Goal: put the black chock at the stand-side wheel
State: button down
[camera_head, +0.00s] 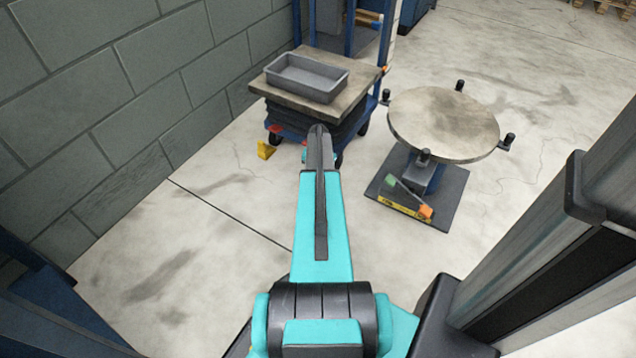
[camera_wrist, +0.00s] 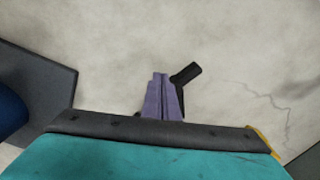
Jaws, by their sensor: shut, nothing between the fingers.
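My gripper (camera_wrist: 163,97) points down at the floor in the wrist view, its purple-grey fingers shut together and empty. A black bar-like piece (camera_wrist: 187,74) shows just beyond the fingers; it looks like part of the black chock, and the fingers hide the rest. I cannot tell whether they touch. In the head view my arm hides the gripper and the chock. The low cart (camera_head: 359,92) stands ahead by the wall. Its stand-side wheel (camera_head: 339,160) shows as a dark shape just right of my arm.
A yellow chock (camera_head: 265,150) lies near the cart's left wheel. A grey tray (camera_head: 307,78) sits on the cart's board. The round-topped stand (camera_head: 445,122) is at right; its dark base (camera_head: 450,195) carries an orange and green pedal. Floor is clear at left, before the block wall.

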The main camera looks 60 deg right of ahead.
jog(key=shift+r+p, duration=0.3)
jog(key=shift+r, duration=1.15)
jog(key=shift+m, duration=0.4)
